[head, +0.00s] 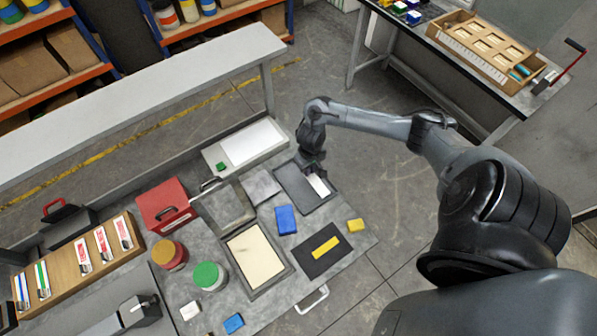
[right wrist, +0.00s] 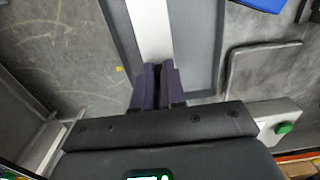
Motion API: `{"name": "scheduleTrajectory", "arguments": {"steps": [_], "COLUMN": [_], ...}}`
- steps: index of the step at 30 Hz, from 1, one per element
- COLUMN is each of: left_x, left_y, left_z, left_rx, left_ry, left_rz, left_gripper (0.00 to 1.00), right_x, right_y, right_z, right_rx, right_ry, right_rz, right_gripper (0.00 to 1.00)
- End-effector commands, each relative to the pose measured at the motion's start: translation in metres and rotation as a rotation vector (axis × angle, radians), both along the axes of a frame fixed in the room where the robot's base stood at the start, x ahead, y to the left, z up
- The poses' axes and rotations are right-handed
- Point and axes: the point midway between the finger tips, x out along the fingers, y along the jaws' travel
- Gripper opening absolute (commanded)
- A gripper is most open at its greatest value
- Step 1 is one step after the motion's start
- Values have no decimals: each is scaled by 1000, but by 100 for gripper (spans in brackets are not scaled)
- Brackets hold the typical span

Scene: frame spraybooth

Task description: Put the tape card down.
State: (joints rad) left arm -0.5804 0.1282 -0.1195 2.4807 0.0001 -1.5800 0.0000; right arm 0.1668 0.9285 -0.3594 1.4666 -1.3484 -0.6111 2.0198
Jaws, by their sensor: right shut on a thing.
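My right gripper (head: 313,170) is over the far end of a dark grey tray (head: 292,183) on the bench. It is shut on a white strip-like card, the tape card (head: 318,185), which extends from the fingers over the tray. In the right wrist view the fingers (right wrist: 157,82) close on the near end of the white card (right wrist: 150,30), with the tray (right wrist: 195,40) around and below it. I cannot tell whether the card touches the tray floor. My left gripper is not in view.
Near the tray are a blue block (head: 286,220), a grey plate (head: 260,186), a black mat with a yellow bar (head: 340,262) and a yellow block (head: 355,225). A framed cream panel (head: 255,257), a red box (head: 167,205) and a green-lidded can (head: 208,276) stand further left.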

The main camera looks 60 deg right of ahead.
Motion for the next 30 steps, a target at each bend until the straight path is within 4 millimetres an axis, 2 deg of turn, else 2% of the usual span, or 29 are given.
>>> {"name": "scheduleTrajectory", "arguments": {"steps": [1, 3, 9, 16, 24, 30], "left_x": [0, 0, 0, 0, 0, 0], "left_y": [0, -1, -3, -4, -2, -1], "left_z": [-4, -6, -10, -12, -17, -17], "left_rx": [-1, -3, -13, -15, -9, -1], "left_ry": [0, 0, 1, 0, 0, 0], "left_rz": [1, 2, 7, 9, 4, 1], "left_gripper": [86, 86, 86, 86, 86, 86], "right_x": [12, 23, 42, 46, 46, 46], "right_y": [0, -1, -4, -4, -4, -5], "right_z": [-7, -14, -25, -34, -65, -67], "right_rx": [3, 3, 0, 0, 0, 0], "right_ry": [-4, -4, -1, 1, 0, -1], "right_rz": [-4, -4, -1, 0, -1, 1], "right_gripper": [0, 0, 0, 0, 0, 0]}}
